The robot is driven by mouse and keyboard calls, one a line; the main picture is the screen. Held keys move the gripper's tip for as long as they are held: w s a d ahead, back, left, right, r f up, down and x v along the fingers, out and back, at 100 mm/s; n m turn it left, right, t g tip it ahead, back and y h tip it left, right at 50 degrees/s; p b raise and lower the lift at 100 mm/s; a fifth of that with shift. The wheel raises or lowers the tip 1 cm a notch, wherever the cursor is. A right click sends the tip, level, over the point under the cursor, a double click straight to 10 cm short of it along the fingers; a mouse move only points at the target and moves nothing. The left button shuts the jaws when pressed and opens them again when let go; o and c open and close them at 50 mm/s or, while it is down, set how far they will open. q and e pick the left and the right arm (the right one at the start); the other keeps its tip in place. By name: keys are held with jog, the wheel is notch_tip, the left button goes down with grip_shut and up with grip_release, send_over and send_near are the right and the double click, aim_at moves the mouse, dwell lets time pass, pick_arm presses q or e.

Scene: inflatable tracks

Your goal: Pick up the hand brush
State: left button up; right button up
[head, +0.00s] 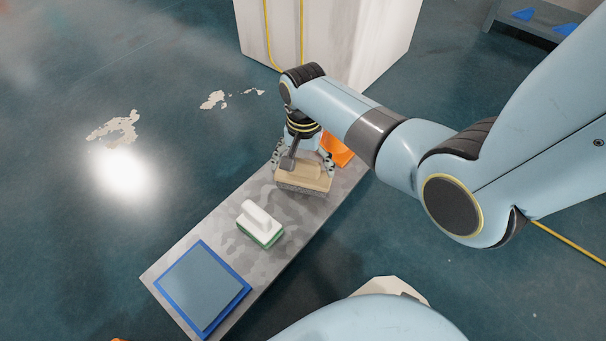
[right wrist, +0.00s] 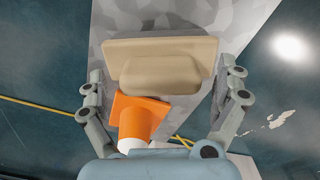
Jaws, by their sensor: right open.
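The hand brush (head: 304,177), a tan block with a raised grip and grey bristles below, lies on a narrow grey patterned bench top (head: 222,238). In the right wrist view the tan brush (right wrist: 160,51) shows from above, its grip toward my palm. My right gripper (head: 302,166) is right over the brush with its fingers spread, one past each end of the grip. The right wrist view shows the open fingers (right wrist: 165,80) on either side, and no clear contact. My left gripper is not in view.
A white-handled scrubber with a green base (head: 260,224) stands beside the brush. A blue-edged panel (head: 203,287) lies at the bench's near end. An orange cone (right wrist: 137,118) stands close behind the brush. A large white block (head: 350,35) rises beyond the bench.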

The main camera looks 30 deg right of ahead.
jog(key=shift+c, duration=1)
jog(key=c, duration=1.1)
jog(key=shift+o, duration=0.2)
jog(key=shift+r, duration=0.1)
